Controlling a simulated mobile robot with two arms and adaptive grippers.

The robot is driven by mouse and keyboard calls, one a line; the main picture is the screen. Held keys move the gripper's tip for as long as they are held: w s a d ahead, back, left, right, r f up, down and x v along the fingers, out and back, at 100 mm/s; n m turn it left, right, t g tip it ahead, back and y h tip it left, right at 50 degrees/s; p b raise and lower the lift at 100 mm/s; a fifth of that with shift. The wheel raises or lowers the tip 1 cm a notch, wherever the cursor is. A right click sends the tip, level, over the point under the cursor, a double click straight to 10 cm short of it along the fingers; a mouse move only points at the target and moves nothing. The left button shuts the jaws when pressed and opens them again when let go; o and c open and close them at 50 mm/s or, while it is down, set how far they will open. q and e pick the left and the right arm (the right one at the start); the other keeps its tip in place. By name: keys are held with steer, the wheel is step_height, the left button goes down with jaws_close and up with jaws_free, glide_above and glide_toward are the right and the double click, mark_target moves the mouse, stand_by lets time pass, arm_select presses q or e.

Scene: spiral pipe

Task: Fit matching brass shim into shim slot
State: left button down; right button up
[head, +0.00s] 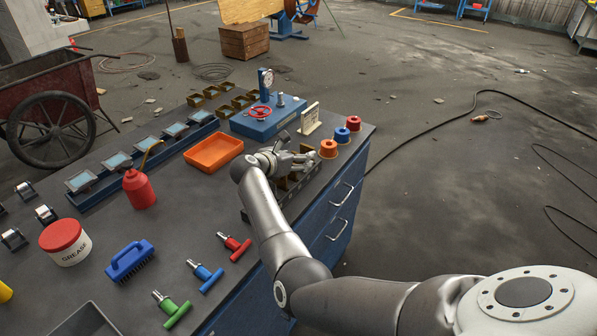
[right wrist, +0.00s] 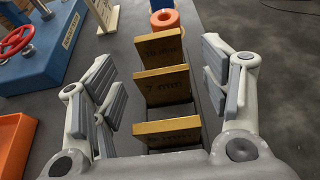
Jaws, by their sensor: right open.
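Three brass shims stand upright in a row in a dark rack (head: 283,199): a far one (right wrist: 160,52), a middle one (right wrist: 166,87) and a near one (right wrist: 168,133). Their dark markings end in "mm"; the middle one seems to read 7, the near number is unclear. My right gripper (head: 297,163) is over the rack at the bench's right edge. In the right wrist view my right gripper (right wrist: 165,75) is open, its fingers on either side of the shim row, holding nothing. I cannot pick out the shim slot for sure. My left gripper is not in view.
A blue gauge unit (head: 262,122) with a red handwheel, a small sign (head: 310,118) and an orange tray (head: 213,152) stand near the gripper. Several brass brackets (head: 196,100) lie behind. Colored T-handled tools (head: 234,246) lie in front.

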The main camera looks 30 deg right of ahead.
steer(key=shift+c, duration=0.4)
steer(key=c, duration=1.2)
steer(key=shift+r, duration=0.15)
